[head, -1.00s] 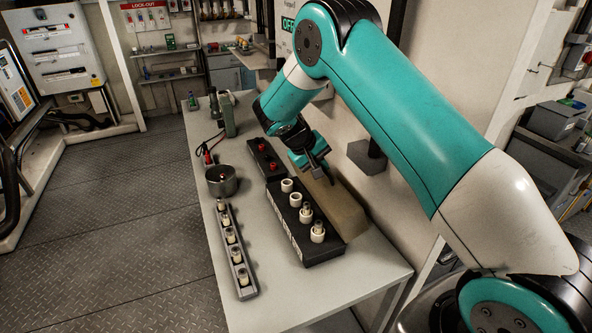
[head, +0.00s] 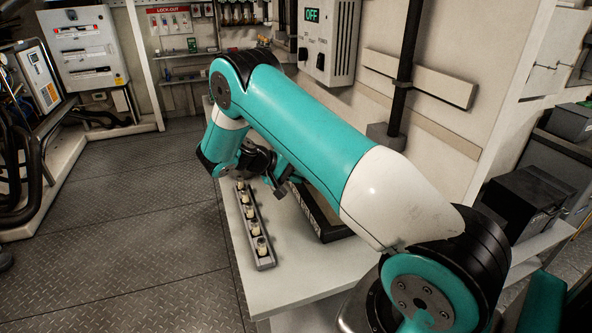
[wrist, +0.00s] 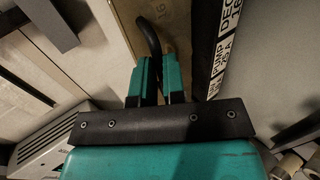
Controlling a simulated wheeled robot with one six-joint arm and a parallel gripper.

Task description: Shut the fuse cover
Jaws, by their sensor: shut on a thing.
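My gripper (wrist: 155,76) is shut on the curved black handle (wrist: 148,34) of the fuse cover. The cover's tan panel (wrist: 176,28) shows in the wrist view beside the black label strip of the fuse block (wrist: 211,48). In the head view the black fuse block (head: 334,236) is partly hidden by my arm, and my gripper (head: 283,190) is at its left side. The cover appears to lie across the block, and the white fuse tops are out of sight. I cannot tell whether it sits fully flat.
A grey rack (head: 265,262) with several fuses stands on the bench (head: 285,294), left of the block. A wall box (head: 326,42) with an OFF display and a dark post (head: 405,70) are behind. The bench front is clear.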

